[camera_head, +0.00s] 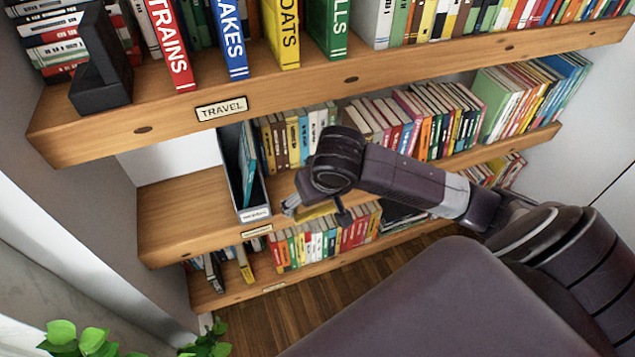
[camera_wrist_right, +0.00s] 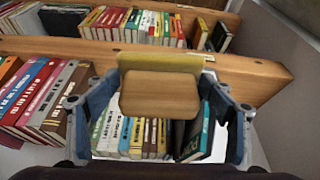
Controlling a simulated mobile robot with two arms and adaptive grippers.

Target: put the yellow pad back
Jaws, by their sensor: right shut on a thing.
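The yellow pad (camera_wrist_right: 160,62) is in my right gripper (camera_wrist_right: 162,90), as the right wrist view shows. Its yellow strip lies behind a wood-coloured block face (camera_wrist_right: 160,95), which spans the gap between the fingers. In the head view, my right gripper (camera_head: 315,207) is just in front of the middle shelf, right of a grey file box. A bit of the yellow pad (camera_head: 318,212) shows under the gripper; the rest is hidden by it. My right gripper is shut on the pad. My left gripper is not in view.
The middle shelf (camera_head: 180,215) is bare left of the file box (camera_head: 243,170), which holds thin books. Rows of books (camera_head: 290,135) stand behind and right of my gripper. The upper shelf (camera_head: 290,88) overhangs with a black bookend (camera_head: 100,75). A plant (camera_head: 85,340) is below left.

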